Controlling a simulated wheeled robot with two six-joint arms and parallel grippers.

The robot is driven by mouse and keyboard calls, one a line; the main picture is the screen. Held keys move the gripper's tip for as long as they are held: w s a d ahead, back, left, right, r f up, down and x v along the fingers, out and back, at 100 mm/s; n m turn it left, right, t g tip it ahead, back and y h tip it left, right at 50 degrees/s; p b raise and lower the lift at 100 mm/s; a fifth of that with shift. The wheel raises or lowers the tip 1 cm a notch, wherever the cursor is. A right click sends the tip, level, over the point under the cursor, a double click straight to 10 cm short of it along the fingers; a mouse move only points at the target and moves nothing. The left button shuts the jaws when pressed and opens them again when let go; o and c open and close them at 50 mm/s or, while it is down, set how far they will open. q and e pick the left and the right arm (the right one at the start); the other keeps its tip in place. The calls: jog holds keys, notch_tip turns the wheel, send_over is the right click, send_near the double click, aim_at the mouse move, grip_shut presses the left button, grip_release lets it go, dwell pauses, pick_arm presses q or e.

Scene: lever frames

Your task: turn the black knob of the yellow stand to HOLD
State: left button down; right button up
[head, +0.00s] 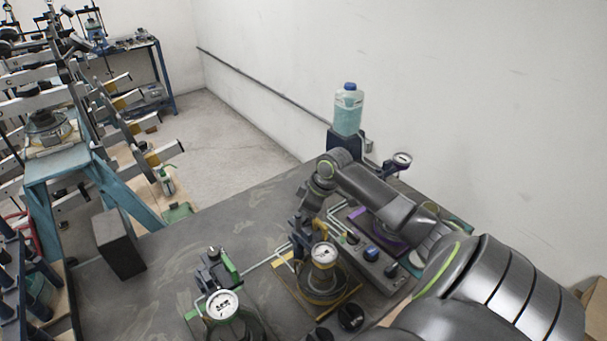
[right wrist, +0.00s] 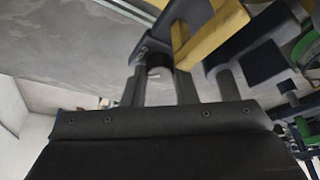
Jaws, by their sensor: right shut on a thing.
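The yellow stand (head: 352,290) is on the dark bench in the head view, with a round white gauge (head: 324,253) on top. My right gripper (head: 303,228) reaches down from above at its far side. In the right wrist view, the black knob (right wrist: 160,72) with a white mark sits between the fingers of my right gripper (right wrist: 158,88), which is shut on it. A yellow part of the stand (right wrist: 210,35) shows beside it. In the head view the arm and stand parts hide the knob. No HOLD marking is readable. My left gripper is out of view.
A green stand (head: 230,265) with a gauge is left of the yellow one. A purple stand (head: 362,217) and a grey control box (head: 385,277) are close on the right. A bottle (head: 348,110) stands behind. The bench's left part is mostly bare.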

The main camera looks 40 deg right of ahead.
jog(key=o, duration=0.7)
jog(key=b+v, duration=0.2)
jog(key=v, duration=1.5)
jog(key=shift+r+b, duration=0.25)
jog(key=shift+b, duration=0.15)
